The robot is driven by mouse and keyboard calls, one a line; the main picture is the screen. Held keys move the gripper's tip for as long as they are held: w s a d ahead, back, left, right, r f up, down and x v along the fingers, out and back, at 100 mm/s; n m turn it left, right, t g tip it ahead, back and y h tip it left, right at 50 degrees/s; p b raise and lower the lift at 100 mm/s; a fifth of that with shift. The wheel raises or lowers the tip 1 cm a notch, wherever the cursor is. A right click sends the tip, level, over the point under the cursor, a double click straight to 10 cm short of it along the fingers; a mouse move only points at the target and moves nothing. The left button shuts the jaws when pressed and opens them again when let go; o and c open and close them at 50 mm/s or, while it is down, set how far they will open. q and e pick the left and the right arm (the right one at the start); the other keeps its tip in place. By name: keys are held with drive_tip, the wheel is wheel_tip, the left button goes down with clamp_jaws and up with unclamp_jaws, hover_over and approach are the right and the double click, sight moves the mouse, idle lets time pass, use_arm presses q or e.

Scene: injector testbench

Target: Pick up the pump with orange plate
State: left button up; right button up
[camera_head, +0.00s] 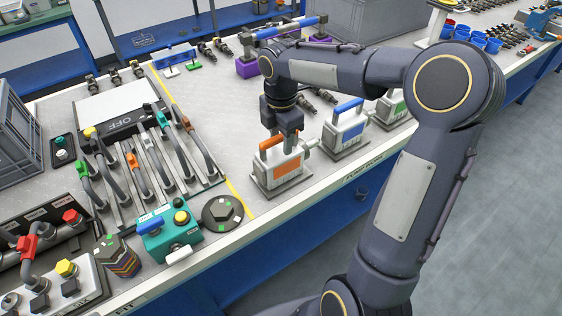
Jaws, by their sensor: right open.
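The pump with the orange plate (282,171) stands upright on the light grey bench, near its front edge. My right gripper (291,143) points down right at the top of this pump, beside the orange plate. Its fingers are open, and they partly hide the pump's handle. I cannot tell whether the fingers touch the handle. My left gripper does not show.
A pump with a blue plate (345,128) stands just to the right, and one with a green plate (393,107) beyond it, partly behind my arm. A teal box with buttons (170,236) and a dark round disc (222,211) lie to the left. Purple blocks (246,67) stand behind.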

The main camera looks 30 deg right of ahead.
drive_tip(key=shift+f, duration=0.6)
clamp_jaws()
idle(0.9)
drive_tip(key=shift+r, duration=0.2)
